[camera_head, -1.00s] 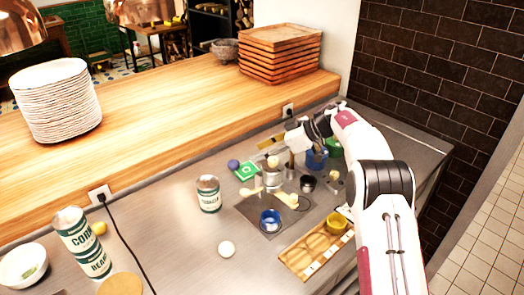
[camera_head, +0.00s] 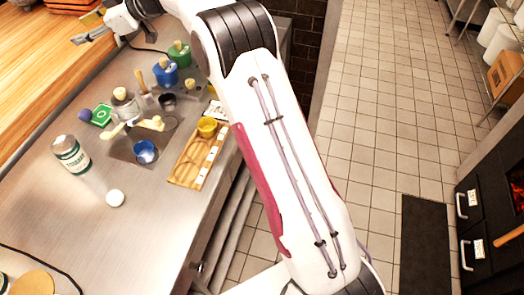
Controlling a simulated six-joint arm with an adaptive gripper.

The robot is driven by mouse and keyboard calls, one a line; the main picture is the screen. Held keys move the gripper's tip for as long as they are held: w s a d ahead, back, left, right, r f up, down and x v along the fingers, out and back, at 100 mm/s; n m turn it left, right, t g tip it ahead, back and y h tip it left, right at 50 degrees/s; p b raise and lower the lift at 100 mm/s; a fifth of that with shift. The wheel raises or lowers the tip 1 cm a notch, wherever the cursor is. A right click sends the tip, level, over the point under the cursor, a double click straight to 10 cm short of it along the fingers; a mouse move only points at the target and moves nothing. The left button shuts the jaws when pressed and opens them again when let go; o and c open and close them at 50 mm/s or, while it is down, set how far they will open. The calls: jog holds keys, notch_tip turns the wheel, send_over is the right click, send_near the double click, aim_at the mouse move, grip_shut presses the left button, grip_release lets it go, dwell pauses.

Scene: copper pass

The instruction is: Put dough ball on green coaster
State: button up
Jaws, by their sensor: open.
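A small white ball, which looks like the dough ball (camera_head: 115,198), sits on the bare steel counter in front of the tomato can. The green coaster (camera_head: 102,115) is a small green square with a pale mark. It lies farther back on the counter, touching or very near a purple ball (camera_head: 85,115) at its left. No dough ball is on the coaster. My gripper (camera_head: 84,30) is at the top left, over the wooden ledge side, well away from both. It is open and appears empty.
A tomato can (camera_head: 71,154) stands between ball and coaster, to the left. A dark mat with a blue cup (camera_head: 146,152), a wooden rack with a yellow cup (camera_head: 207,127), and blue (camera_head: 165,72) and green (camera_head: 179,54) containers fill the right side. Counter around the ball is clear.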

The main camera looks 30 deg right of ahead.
jog(key=s+d+r+m+t+h, duration=0.1)
jog(key=d+r+m+t+h, duration=0.2)
jog(key=r, duration=0.5)
jog(key=s+d+r+m+t+h, duration=0.1)
jog(key=d+r+m+t, duration=0.15)
jog(key=d+r, duration=0.4)
jog(key=s+d+r+m+t+h, duration=0.1)
jog(key=s+d+r+m+h, duration=0.1)
jog(key=s+d+m+h, duration=0.3)
jog(key=s+d+r+t+h, duration=0.1)
jog(key=s+d+r+h, duration=0.15)
jog(key=s+d, duration=0.5)
jog(key=s+d+f+m+g+h, duration=0.1)
jog(key=s+d+f+m+g, duration=0.1)
jog(key=s+f, duration=0.5)
jog(key=s+d+f+m+g+h, duration=0.1)
jog(key=s+d+f+g+h, duration=0.15)
jog(key=s, duration=0.85)
jog(key=s+a+f+g+y, duration=0.1)
jog(key=s+a+f+g, duration=0.1)
jog(key=s+f, duration=0.5)
jog(key=s+a+f+g+y, duration=0.2)
jog(key=s+f, duration=0.6)
jog(key=s, duration=0.8)
jog(key=shift+s+a+f+g, duration=0.2)
jog(key=shift+a+g, duration=0.25)
jog(key=shift+g, duration=0.35)
